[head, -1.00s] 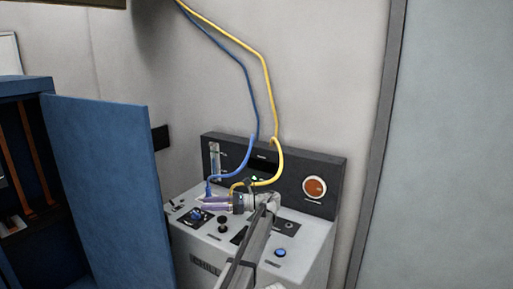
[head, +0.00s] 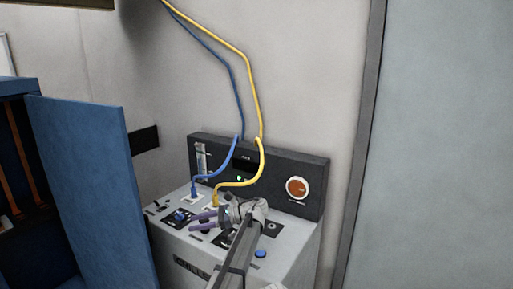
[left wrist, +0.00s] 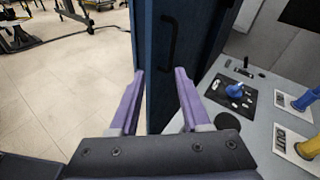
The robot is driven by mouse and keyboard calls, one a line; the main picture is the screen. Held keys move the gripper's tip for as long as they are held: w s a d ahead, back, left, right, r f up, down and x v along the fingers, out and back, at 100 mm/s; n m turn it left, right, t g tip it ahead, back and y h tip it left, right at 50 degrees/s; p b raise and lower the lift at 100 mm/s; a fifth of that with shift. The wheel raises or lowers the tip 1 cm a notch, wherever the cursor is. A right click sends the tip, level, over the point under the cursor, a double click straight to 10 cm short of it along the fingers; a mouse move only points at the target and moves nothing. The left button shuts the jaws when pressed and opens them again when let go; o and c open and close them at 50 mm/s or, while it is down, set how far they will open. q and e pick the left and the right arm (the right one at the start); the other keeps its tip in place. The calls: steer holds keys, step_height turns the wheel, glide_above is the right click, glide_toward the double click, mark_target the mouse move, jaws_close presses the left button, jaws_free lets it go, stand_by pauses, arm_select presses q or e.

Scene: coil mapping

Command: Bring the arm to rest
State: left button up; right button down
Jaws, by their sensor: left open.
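My left arm reaches over a grey chiller unit (head: 290,243) from the front. My left gripper (head: 194,221) is open and empty, its purple fingers pointing left above the unit's top panel. In the left wrist view its fingers (left wrist: 158,75) are spread with nothing between them, facing a blue cabinet door. A blue hose (head: 221,170) and a yellow hose (head: 259,160) run down to sockets on the panel behind the gripper. Their ends, the blue plug (left wrist: 306,99) and the yellow plug (left wrist: 309,148), stand right of the fingers in the left wrist view. My right gripper is not visible.
The blue cabinet door (head: 90,180) stands open left of the unit. The panel carries a blue knob (left wrist: 235,88) and a blue button (head: 260,254). A round orange dial (head: 297,187) is on the back panel. Tiled floor (left wrist: 60,90) lies beyond the door.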

arm_select(q)
steer(key=s+a+f+n+h, duration=0.1)
steer(key=s+f+n+h, duration=0.45)
steer(key=s+f, duration=0.4)
steer(key=s+f+n+h, duration=0.5)
steer(key=s+f+h, duration=0.1)
steer(key=s, duration=0.7)
steer(key=s+d+f+n+h+b, duration=0.1)
steer(key=s+d+f+h+b, duration=0.2)
steer(key=s+d+f+b, duration=1)
step_height(320, 180, up, 20)
steer(key=w+d+p, duration=0.1)
steer(key=d+p, duration=0.1)
steer(key=p, duration=1.9)
steer(key=shift+d+t, duration=0.15)
steer(key=shift+t, duration=0.15)
steer(key=shift+f, duration=0.1)
